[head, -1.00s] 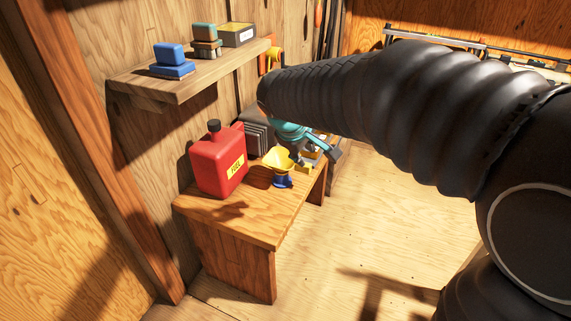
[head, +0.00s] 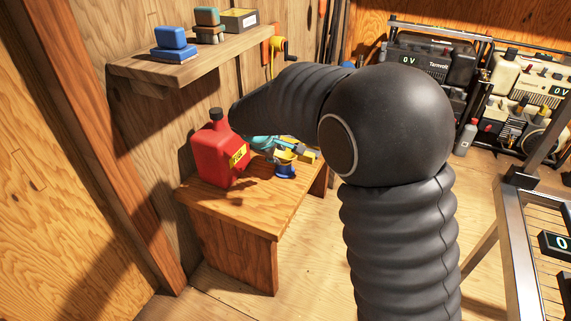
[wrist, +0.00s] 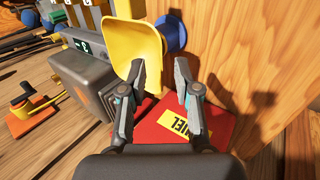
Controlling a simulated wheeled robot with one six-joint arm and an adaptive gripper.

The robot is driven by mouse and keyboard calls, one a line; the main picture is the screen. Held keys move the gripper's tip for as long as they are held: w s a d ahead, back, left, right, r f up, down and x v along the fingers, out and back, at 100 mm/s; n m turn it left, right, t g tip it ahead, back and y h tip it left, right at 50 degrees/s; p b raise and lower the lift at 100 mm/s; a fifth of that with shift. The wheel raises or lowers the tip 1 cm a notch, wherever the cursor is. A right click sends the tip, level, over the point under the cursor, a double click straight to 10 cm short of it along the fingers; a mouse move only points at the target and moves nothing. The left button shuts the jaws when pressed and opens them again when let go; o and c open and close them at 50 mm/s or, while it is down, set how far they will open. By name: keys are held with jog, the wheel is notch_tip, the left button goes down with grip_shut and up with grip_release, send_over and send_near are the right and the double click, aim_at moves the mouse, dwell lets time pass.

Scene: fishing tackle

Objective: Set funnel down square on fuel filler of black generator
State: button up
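The yellow funnel (head: 286,157) is on the wooden bench, with a blue piece (head: 286,172) under it that looks like a stand. In the wrist view the funnel (wrist: 133,38) is at the upper left, just beyond my left fingertip, with part of the blue piece (wrist: 173,35) to its right. Whether the left finger touches the funnel I cannot tell. The black generator (head: 432,62) stands at the back right, its display reading 0 V. I cannot make out its fuel filler.
A red fuel can (head: 217,160) stands on the bench (head: 250,212), close to my gripper. A grey finned box (wrist: 85,75) is left in the wrist view. A shelf (head: 190,75) hangs above. A cream generator (head: 505,75) is right of the black one. Floor before the bench is clear.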

aim_at(281, 159)
jog(key=shift+x, duration=2.95)
jog(key=shift+a, duration=0.15)
grip_shut()
